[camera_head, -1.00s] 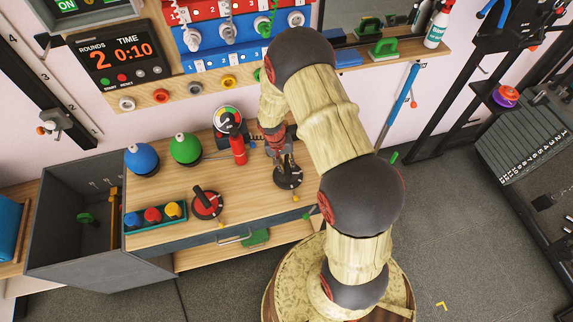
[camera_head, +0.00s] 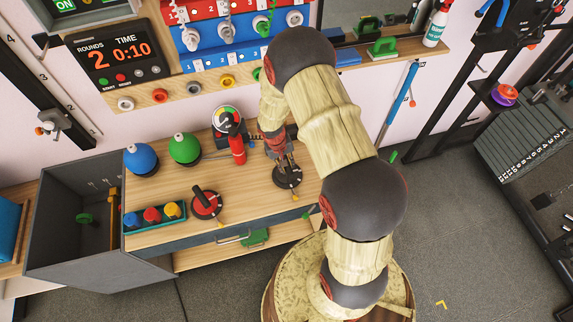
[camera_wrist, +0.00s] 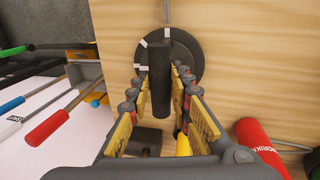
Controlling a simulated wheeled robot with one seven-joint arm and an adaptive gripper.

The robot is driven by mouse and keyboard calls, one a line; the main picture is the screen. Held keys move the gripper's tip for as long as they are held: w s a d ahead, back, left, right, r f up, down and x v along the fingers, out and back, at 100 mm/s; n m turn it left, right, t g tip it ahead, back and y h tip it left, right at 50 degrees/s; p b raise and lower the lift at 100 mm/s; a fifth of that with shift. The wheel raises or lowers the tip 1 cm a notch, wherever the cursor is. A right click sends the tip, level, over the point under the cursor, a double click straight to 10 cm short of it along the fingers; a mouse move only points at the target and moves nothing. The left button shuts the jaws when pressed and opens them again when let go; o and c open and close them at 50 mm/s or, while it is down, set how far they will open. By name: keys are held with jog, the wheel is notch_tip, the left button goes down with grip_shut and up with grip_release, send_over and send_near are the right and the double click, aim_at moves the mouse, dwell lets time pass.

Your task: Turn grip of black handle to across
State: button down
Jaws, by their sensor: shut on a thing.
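The black handle is a round black dial (camera_head: 287,177) on the wooden bench top, near its right end. In the wrist view its raised bar grip (camera_wrist: 160,80) runs up and down the picture across the round base (camera_wrist: 190,58). White marks sit around the upper left of the base. My gripper (camera_head: 284,162) points down onto the dial. In the wrist view my gripper (camera_wrist: 163,90) has one finger on each side of the bar and is shut on it. The fingers and wrist hide part of the dial in the head view.
A red cylinder (camera_head: 238,151) and a gauge (camera_head: 227,120) stand close left of my gripper. A red dial with a black grip (camera_head: 206,204), a tray of coloured knobs (camera_head: 154,229), and blue (camera_head: 142,158) and green (camera_head: 185,148) balls lie further left.

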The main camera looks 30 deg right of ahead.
jog(key=c, duration=1.6)
grip_release()
jog(key=r, duration=0.4)
jog(key=a+r, duration=0.1)
jog(key=r, duration=0.2)
jog(key=a+r, duration=0.1)
jog(key=r, duration=0.3)
jog(key=shift+w+a+r, duration=0.1)
jog(key=shift+w+r, duration=0.2)
jog(key=shift+r, duration=0.05)
